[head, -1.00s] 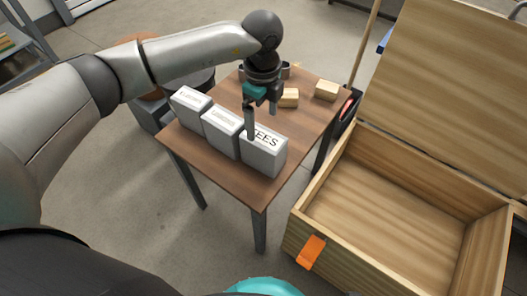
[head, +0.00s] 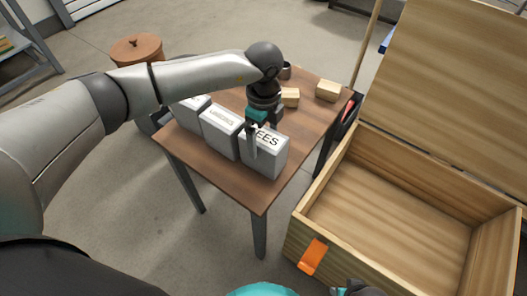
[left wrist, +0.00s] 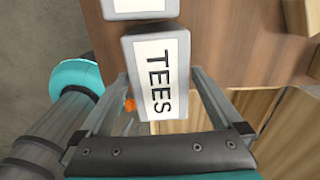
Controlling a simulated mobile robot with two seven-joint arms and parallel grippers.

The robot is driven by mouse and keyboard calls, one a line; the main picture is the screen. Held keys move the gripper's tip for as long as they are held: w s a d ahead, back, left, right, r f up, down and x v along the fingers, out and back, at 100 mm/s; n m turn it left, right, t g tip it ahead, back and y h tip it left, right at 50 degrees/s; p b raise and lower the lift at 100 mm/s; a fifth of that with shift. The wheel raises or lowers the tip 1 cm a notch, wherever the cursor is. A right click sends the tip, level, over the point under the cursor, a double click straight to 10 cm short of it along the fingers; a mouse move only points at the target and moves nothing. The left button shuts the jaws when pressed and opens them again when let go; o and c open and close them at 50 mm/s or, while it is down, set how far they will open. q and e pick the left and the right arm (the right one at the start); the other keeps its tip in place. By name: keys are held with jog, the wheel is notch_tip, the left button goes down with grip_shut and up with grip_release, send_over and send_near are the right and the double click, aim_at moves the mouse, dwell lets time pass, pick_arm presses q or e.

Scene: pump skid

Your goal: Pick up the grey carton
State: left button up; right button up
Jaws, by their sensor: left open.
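A grey carton with a white TEES label (head: 262,158) stands upright at the near edge of the wooden table. It also shows in the left wrist view (left wrist: 158,75), between my finger lines. Two similar grey cartons stand in a row to its left, the middle one (head: 221,134) and the far-left one (head: 190,112); the TEES carton is nearest the right. My left gripper (head: 264,138) is open, pointing down at the TEES carton, with one finger in front of its near face. I cannot tell whether the fingers touch it. A dark part at the bottom edge may be my right gripper (head: 352,288).
An open wooden chest (head: 400,215) with an orange latch (head: 312,256) stands to the right. A round brown-lidded container (head: 137,48) stands behind left.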

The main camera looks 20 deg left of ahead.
pick_arm(q)
jog(key=shift+f, duration=0.25)
grip_shut()
dwell(0.8)
jog(key=shift+r, duration=0.1)
